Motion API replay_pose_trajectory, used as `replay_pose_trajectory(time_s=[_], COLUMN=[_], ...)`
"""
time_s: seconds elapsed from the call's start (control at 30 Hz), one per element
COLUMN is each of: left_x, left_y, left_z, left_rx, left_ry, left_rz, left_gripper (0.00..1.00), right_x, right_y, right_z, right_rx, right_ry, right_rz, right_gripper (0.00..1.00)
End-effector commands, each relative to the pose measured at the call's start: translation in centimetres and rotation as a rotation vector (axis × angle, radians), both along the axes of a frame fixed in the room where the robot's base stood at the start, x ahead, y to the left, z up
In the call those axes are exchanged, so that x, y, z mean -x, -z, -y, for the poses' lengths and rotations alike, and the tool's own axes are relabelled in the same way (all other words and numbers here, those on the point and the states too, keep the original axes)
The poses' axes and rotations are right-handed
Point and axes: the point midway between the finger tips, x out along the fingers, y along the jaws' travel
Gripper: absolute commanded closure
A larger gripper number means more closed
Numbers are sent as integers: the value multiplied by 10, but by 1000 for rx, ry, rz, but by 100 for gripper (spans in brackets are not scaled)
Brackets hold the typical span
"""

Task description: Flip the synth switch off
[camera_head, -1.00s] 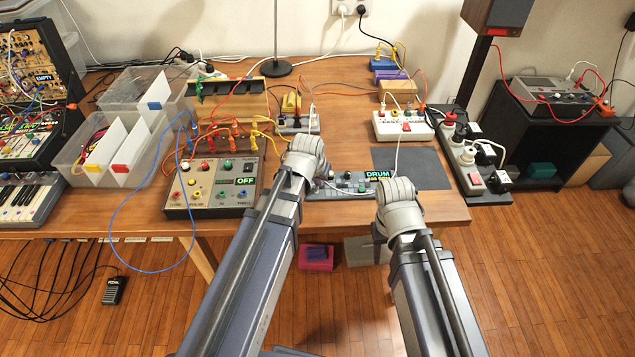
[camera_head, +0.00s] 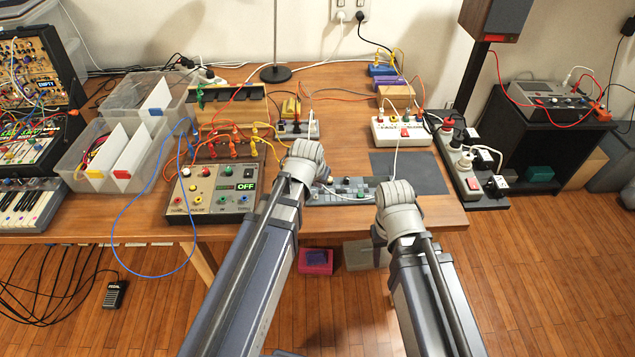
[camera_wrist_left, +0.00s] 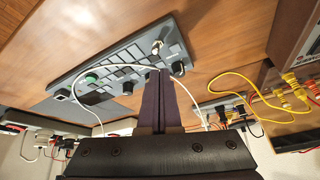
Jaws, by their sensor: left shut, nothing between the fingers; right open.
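The grey grid-topped unit (camera_head: 340,192) lies at the table's front edge, between and beyond my arms. It also shows in the left wrist view (camera_wrist_left: 110,75), with pads, black knobs, a green knob and a small metal toggle (camera_wrist_left: 156,47). My left gripper (camera_wrist_left: 166,78) is shut and empty, its tips near the edge of this unit by the toggle; contact cannot be told. In the head view the left wrist (camera_head: 305,160) hides its fingers. My right gripper (camera_head: 380,232) is open, mostly hidden behind its wrist, at the table's front edge.
A panel box (camera_head: 215,190) reading OFF stands left of my left arm. A modular synth (camera_head: 35,75) is far left. A dark mat (camera_head: 410,170) lies clear. Cables loop near the left gripper.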

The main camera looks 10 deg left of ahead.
Motion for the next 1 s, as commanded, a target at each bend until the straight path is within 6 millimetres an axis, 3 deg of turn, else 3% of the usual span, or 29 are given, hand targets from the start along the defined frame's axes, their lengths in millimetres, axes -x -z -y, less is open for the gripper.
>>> replay_pose_trajectory(time_s=[0.47, 1.0], left_x=[6, 49], left_y=[-9, -73], left_z=[0, 1], left_rx=[0, 0], left_ry=[0, 0], left_rz=[0, 0], left_gripper=[100, 100], right_x=[0, 0], right_y=[-9, -73], right_z=[0, 0], right_rx=[0, 0], right_ry=[0, 1], right_rz=[0, 0], right_gripper=[50, 50])
